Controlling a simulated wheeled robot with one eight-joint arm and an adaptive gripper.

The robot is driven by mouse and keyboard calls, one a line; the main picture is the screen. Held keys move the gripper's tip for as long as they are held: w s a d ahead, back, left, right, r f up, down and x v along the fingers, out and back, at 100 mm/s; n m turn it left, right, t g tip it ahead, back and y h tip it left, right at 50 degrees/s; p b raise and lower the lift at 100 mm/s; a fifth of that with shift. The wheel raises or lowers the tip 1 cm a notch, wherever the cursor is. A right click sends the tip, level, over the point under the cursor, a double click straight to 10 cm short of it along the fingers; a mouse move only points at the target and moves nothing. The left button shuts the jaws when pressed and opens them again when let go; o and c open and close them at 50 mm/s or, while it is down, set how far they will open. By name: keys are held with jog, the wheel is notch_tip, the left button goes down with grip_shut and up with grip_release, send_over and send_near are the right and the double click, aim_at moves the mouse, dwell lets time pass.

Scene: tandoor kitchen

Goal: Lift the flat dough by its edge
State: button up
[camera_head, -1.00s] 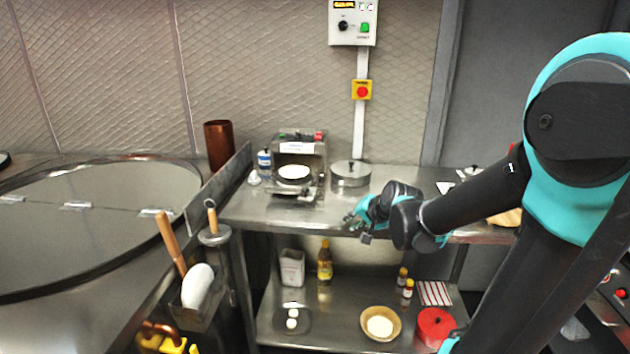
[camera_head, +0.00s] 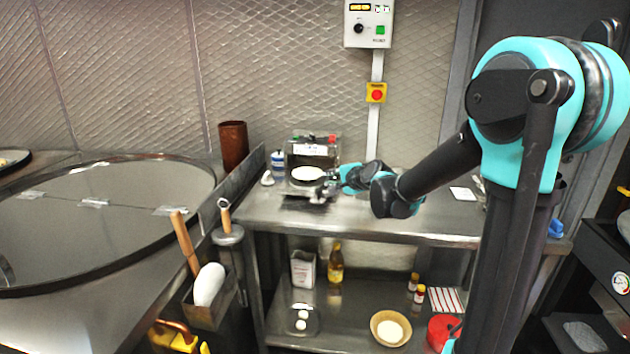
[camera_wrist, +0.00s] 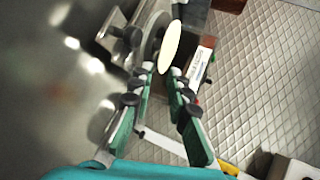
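The flat dough (camera_head: 307,173) is a white disc on the metal press (camera_head: 310,191) at the back of the steel table. In the wrist view the dough (camera_wrist: 171,42) shows as a thin pale oval. My gripper (camera_head: 334,184) is at the right side of the press, close to the dough's right edge. In the wrist view my gripper (camera_wrist: 162,77) has its two green fingers apart, with the dough's near edge at the gap between the fingertips. I cannot tell whether either finger touches the dough.
A copper cylinder (camera_head: 233,146) and a small blue-white bottle (camera_head: 278,164) stand left of the press. An upright metal plate (camera_head: 231,183) edges the table's left side. The table (camera_head: 440,220) is mostly clear to the right. A lower shelf (camera_head: 345,305) holds bottles and a bowl (camera_head: 390,327).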

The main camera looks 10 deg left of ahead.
aim_at(317, 173)
jog(key=shift+x, duration=4.9)
jog(key=shift+c, duration=1.2)
grip_shut()
jog(key=shift+r, duration=1.25)
jog(key=v, duration=1.5)
jog(key=shift+f, duration=0.4)
